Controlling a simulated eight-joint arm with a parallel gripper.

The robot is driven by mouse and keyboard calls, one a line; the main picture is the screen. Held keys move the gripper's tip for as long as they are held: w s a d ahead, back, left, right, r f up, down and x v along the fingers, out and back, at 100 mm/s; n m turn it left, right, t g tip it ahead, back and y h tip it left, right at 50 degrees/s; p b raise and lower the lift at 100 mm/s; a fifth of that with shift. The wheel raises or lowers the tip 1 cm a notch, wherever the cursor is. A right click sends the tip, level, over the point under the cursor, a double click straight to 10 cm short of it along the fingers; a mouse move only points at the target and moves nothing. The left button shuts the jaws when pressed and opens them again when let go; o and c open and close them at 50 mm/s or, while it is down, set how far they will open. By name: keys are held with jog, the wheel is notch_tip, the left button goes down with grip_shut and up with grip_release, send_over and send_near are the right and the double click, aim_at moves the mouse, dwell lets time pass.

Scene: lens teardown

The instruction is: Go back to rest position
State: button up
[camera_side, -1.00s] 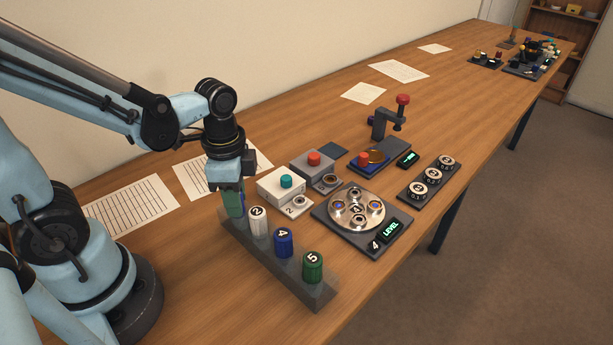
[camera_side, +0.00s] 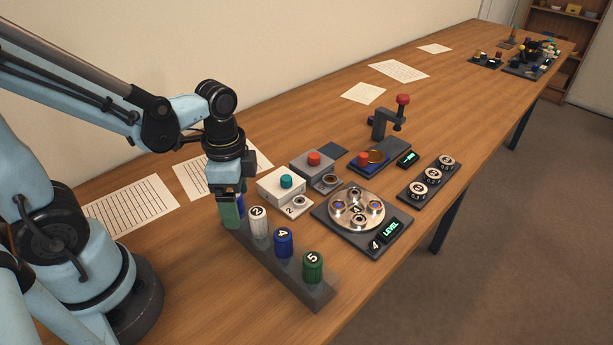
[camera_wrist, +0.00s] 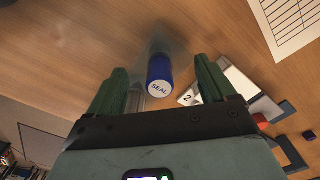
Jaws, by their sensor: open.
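My gripper (camera_side: 232,209) is at the far-left end of the dark tool rack (camera_side: 318,294) in the side view. Its green fingers are open and apart, and it also shows in the wrist view (camera_wrist: 160,68). A blue cylinder labelled SEAL (camera_wrist: 159,76) stands between the fingers in the wrist view, with gaps on both sides. In the side view the near finger hides most of it. The rack also holds a white cylinder marked 2 (camera_side: 258,222), a blue one marked 4 (camera_side: 284,242) and a green one marked 5 (camera_side: 312,267).
A white box with a teal button (camera_side: 283,186) stands close right of my gripper. Beyond it are a grey box with a red button (camera_side: 313,162), a round lens fixture (camera_side: 357,222) and a press (camera_side: 384,121). Printed sheets (camera_side: 130,210) lie behind.

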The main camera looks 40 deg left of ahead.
jog(key=shift+r, duration=0.1)
jog(key=shift+r, duration=3.45)
jog(key=n+t, duration=0.1)
jog(key=w+n+t, duration=0.1)
jog(key=shift+r+n, duration=0.1)
jog(key=shift+n, duration=0.3)
jog(key=n+t, duration=0.1)
jog(key=n, duration=0.1)
jog(key=w+r+n+t, duration=0.1)
jog(key=n+t, duration=0.1)
jog(key=w+n+t, duration=0.1)
jog(key=n+t, duration=0.1)
jog(key=shift+w+a+r, duration=0.1)
jog(key=shift+w+r, duration=0.1)
jog(key=shift+r, duration=0.2)
